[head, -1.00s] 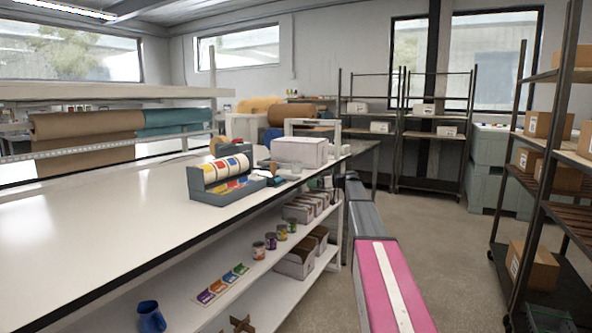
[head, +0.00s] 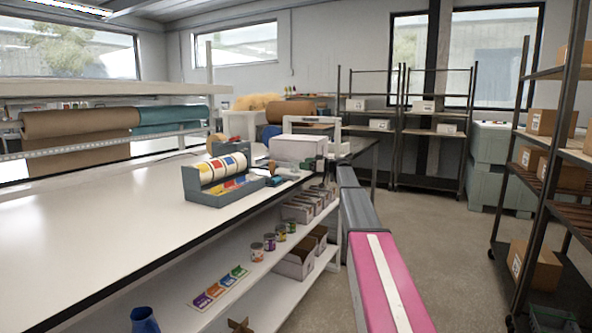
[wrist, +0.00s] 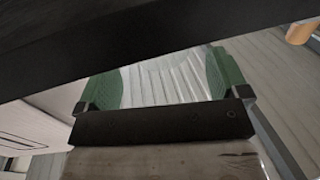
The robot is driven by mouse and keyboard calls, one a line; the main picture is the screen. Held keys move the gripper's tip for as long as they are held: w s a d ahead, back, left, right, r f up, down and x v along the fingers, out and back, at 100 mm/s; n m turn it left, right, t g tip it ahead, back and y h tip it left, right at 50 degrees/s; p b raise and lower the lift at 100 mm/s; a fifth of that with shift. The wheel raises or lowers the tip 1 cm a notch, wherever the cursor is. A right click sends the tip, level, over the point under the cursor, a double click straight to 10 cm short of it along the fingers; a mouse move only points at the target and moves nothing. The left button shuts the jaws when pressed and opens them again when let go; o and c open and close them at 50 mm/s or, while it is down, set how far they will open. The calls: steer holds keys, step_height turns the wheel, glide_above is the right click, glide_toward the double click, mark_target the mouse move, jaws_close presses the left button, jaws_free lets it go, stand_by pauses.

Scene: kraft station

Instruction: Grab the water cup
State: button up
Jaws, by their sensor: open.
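No water cup can be told for sure. In the wrist view, the two green fingers of my gripper (wrist: 165,82) stand apart. A pale, ribbed, partly see-through surface (wrist: 160,85) shows between them; I cannot tell whether it is a cup or whether the fingers touch it. In the head view, my pink and grey arm reaches forward along the bench's right end, and the gripper is too small there to make out clearly. A blue cup-like vessel (head: 144,319) stands on the lower shelf at bottom left, cut off by the picture's edge.
The white bench (head: 110,225) has a wide clear top. A grey tape dispenser (head: 222,185) and a white box (head: 298,148) stand near its right end. Several tins and boxes fill the lower shelf. A rack of cartons (head: 535,180) stands right, with floor between.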

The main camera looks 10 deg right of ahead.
mark_target(296, 164)
steer(key=shift+f+x, duration=0.15)
steer(key=shift+x, duration=1.2)
steer(key=shift+f+x, duration=0.1)
steer(key=shift+x, duration=1.2)
steer(key=shift+s, duration=0.1)
steer(key=c, duration=1)
